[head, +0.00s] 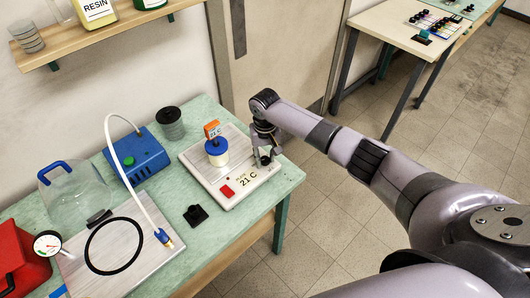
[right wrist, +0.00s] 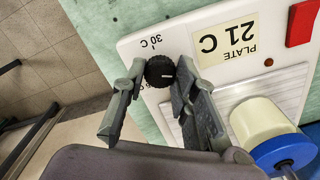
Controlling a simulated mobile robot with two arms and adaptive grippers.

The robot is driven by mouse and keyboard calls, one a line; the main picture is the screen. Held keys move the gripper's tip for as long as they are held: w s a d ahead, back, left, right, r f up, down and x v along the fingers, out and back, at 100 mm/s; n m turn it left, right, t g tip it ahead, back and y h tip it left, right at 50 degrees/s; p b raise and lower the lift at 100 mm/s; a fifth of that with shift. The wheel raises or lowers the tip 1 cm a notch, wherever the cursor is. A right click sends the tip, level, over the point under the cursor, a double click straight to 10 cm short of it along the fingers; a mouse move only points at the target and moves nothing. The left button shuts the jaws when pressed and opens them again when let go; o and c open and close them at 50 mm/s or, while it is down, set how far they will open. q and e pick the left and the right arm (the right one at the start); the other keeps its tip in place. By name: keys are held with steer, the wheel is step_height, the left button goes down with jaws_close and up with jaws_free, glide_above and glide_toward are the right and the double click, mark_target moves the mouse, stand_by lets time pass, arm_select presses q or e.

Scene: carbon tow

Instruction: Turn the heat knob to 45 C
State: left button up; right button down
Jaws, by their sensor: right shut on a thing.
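The white hot plate (head: 205,181) stands on the green bench, and its label (head: 248,176) reads "PLATE 21 C". The black heat knob (right wrist: 159,71) is at the plate's corner, with a white mark on its face. A printed "30 C" (right wrist: 151,42) is beside the knob; no 45 C mark is visible. My right gripper (head: 264,150) is at the plate's right corner; in the right wrist view its fingers (right wrist: 158,78) are on either side of the knob, shut on it. My left gripper is not in view.
A cream pot with a blue lid (head: 216,146) and an orange tag stands on the plate. A red switch (head: 227,191) is at its front.

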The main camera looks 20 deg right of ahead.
mark_target(265, 159)
steer(key=n+p, duration=0.1)
steer(key=n, duration=0.3)
steer(key=shift+n, duration=0.3)
steer(key=n, duration=0.5)
steer(key=shift+p, duration=0.4)
steer(key=shift+n, duration=0.4)
steer(key=c, duration=1.3)
jaws_free()
step_height(265, 159, up, 12)
